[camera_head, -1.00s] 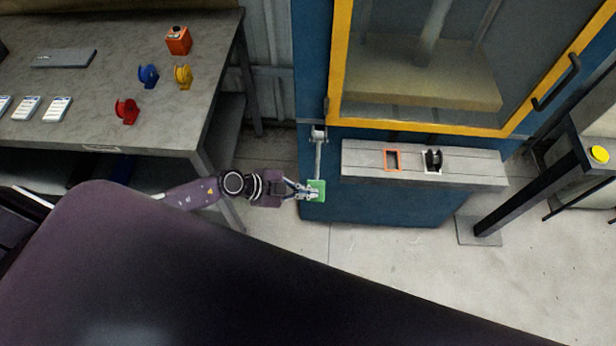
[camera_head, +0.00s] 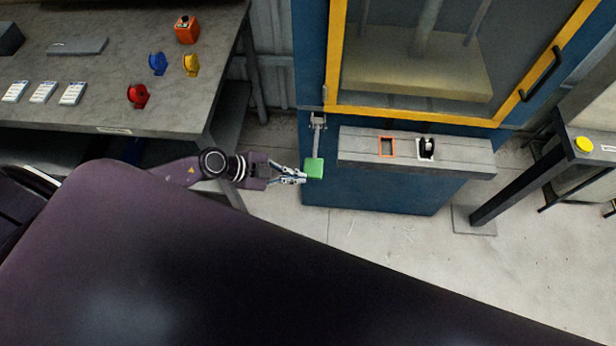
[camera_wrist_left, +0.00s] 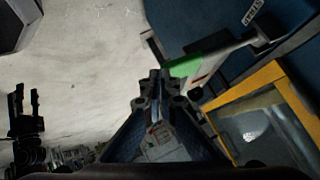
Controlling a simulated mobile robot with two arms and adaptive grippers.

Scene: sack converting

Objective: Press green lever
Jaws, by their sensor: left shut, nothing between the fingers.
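The green lever pad (camera_head: 314,167) sits at the end of a grey metal arm (camera_head: 318,142) on the left front of the blue machine (camera_head: 380,190). My left gripper (camera_head: 303,178) is shut and empty, its tips close to the pad's lower left side in the head view. I cannot tell whether they touch. In the left wrist view the green pad (camera_wrist_left: 185,66) is just beyond and right of the left fingertips (camera_wrist_left: 160,76). A dark two-pronged shape at the left of that view looks like my right gripper (camera_wrist_left: 27,100), its prongs apart.
A grey ledge (camera_head: 465,163) with an orange-framed slot and a black switch (camera_head: 426,148) lies right of the lever. A yellow-framed door (camera_head: 420,115) is above. A table (camera_head: 100,108) with coloured parts stands left. A yellow button (camera_head: 584,144) is far right. Floor in front is clear.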

